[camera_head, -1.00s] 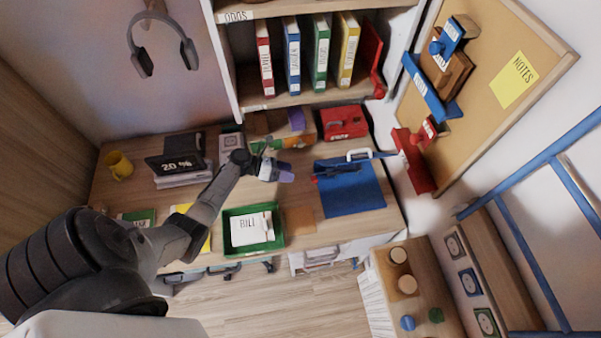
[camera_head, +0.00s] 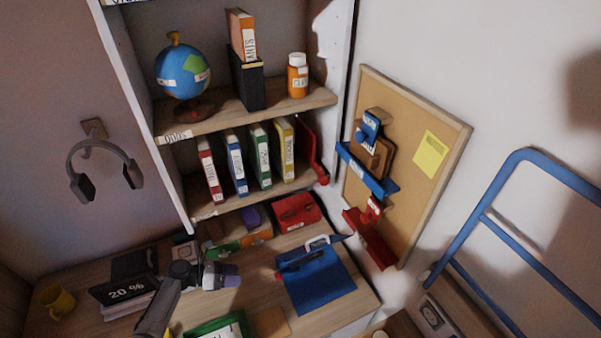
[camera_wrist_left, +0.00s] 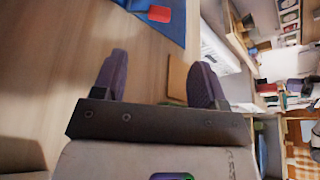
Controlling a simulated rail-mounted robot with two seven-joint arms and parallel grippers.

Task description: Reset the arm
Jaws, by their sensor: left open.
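My left gripper (camera_head: 232,276) is above the desk in the head view, with its arm coming up from the bottom left. In the left wrist view its two dark purple fingers (camera_wrist_left: 160,80) stand apart with nothing between them. Bare wooden desk top (camera_wrist_left: 60,60) shows beyond the fingers. My right gripper is in neither view.
A blue mat (camera_head: 318,285) with tools lies right of the gripper. A green tray (camera_head: 205,328) is below it. A red case (camera_head: 297,211) and a shelf with binders (camera_head: 237,163) stand behind. A dark display (camera_head: 125,290) and yellow mug (camera_head: 57,301) are at left.

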